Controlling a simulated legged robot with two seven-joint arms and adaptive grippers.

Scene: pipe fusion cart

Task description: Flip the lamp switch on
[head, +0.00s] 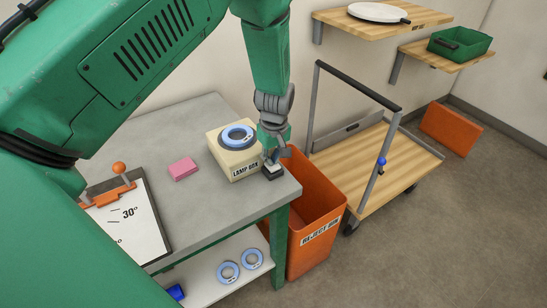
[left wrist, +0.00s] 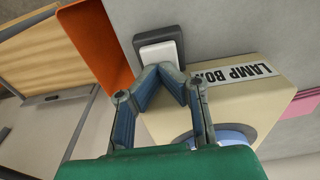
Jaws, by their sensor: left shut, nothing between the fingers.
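The cream lamp box (head: 226,163), labelled LAMP BOX, stands on the grey table near its right end, with a blue ring on top. The lamp switch (head: 273,174) is beside its right front corner. In the left wrist view the switch (left wrist: 158,52) has a pale rocker in a dark frame. My left gripper (head: 270,160) points down, shut and empty. Its fingertips (left wrist: 162,70) meet at the switch's near edge; I cannot tell whether they touch it. They hide part of the switch in the head view. My right gripper is not in view.
A pink block (head: 183,169) and a clipboard (head: 132,222) lie on the grey table (head: 205,215). An orange reject bin (head: 303,218) stands against its right end. A wooden cart (head: 375,165) is beyond. Blue rings lie on the lower shelf (head: 215,292).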

